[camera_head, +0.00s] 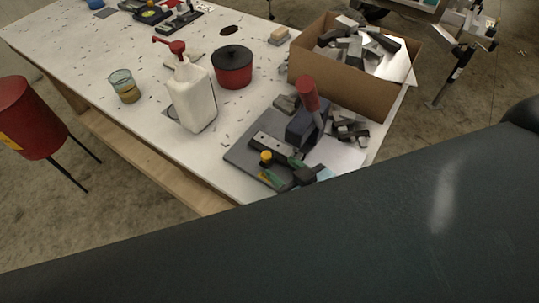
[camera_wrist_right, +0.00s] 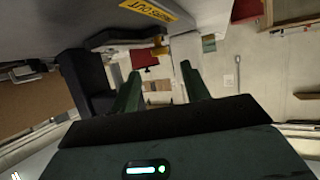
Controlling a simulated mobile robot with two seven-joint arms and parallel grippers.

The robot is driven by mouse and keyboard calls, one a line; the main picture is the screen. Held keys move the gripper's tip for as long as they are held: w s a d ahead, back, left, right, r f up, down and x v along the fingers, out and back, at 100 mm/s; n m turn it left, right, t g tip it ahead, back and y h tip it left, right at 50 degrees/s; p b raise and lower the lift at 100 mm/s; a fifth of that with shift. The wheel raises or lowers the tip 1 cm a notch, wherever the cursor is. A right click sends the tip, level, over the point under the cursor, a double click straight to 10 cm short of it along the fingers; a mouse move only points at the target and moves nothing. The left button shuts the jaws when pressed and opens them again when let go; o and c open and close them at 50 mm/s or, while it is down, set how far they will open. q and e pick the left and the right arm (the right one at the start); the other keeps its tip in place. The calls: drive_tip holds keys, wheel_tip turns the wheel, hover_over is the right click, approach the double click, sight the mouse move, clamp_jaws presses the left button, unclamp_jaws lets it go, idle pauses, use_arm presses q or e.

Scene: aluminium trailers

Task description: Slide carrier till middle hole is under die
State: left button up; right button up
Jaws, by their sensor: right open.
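The press, a dark block (camera_head: 302,128) with a red handle (camera_head: 307,92), stands on a grey base plate (camera_head: 240,153) near the table's edge. The carrier, a light metal strip with dark holes (camera_head: 270,143), lies in front of the block and seems to run toward it. A yellow knob (camera_head: 265,157) stands beside it. My right gripper (camera_head: 279,169) is open with green fingers, close to the knob on its near side; contact cannot be told. The wrist view shows both fingers apart (camera_wrist_right: 162,88). Which hole is under the die is not visible. My left gripper is not in view.
A white pump bottle (camera_head: 192,97), a red pot with a black lid (camera_head: 232,70) and a glass cup (camera_head: 125,88) stand left of the press. A cardboard box (camera_head: 335,88) of metal scraps stands behind it. My dark arm covers the foreground.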

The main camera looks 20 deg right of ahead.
sight(267, 156)
drive_tip(key=x, duration=0.5)
drive_tip(key=shift+w, duration=0.1)
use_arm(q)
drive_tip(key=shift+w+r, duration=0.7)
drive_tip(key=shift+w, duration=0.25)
use_arm(e)
drive_tip(key=shift+w+a+f, duration=0.2)
drive_tip(key=shift+w+f, duration=0.05)
drive_tip(key=shift+w, duration=0.4)
clamp_jaws()
